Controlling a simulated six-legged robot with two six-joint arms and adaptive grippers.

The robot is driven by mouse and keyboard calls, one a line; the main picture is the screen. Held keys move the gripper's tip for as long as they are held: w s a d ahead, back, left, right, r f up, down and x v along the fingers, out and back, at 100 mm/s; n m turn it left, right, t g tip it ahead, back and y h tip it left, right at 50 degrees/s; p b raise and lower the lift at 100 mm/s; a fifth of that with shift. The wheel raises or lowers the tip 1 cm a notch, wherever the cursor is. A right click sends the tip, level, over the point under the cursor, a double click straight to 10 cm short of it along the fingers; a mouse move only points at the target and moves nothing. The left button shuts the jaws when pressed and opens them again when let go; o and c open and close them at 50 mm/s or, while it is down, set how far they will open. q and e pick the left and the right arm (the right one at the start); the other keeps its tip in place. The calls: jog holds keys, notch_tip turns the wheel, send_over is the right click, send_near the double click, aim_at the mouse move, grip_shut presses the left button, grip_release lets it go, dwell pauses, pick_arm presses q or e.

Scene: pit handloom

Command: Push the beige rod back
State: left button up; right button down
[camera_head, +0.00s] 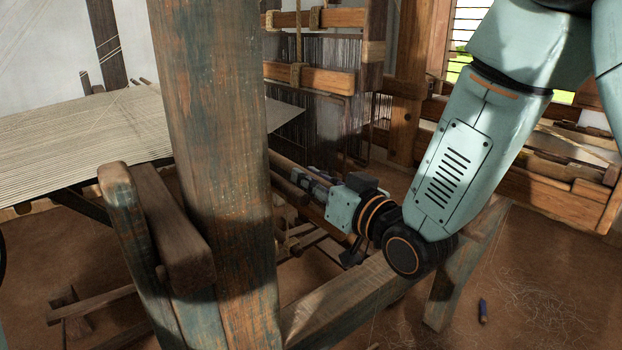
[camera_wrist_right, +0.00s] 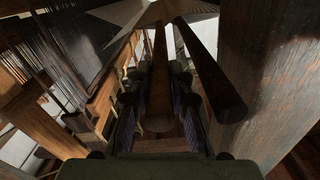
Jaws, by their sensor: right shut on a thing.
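My right gripper (camera_head: 304,178) reaches in from the right, behind the thick upright post, beside the loom. It also shows in the right wrist view (camera_wrist_right: 160,105), with one finger on each side of a brown rod (camera_wrist_right: 160,80). This looks like the beige rod, though it appears brown in the shade. Its round near end sits between the fingers, and its far end runs up toward the cloth. The gripper is shut on it. In the head view the post and the gripper hide most of the rod. My left gripper is not in view.
A second dark rod (camera_wrist_right: 212,75) runs close to the right of the held one. The thick worn post (camera_head: 222,150) stands in front at left. A stretched cloth (camera_head: 85,130) lies left. A low beam (camera_head: 350,300) crosses below my arm. A blue object (camera_head: 483,310) lies on the floor.

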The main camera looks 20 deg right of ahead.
jog(key=shift+a, duration=0.1)
jog(key=c, duration=1.3)
grip_release()
jog(key=shift+s+a, duration=0.1)
jog(key=shift+s, duration=0.1)
jog(key=shift+o, duration=0.5)
jog(key=shift+w, duration=0.1)
jog(key=shift+d, duration=0.2)
jog(key=shift+a, duration=0.15)
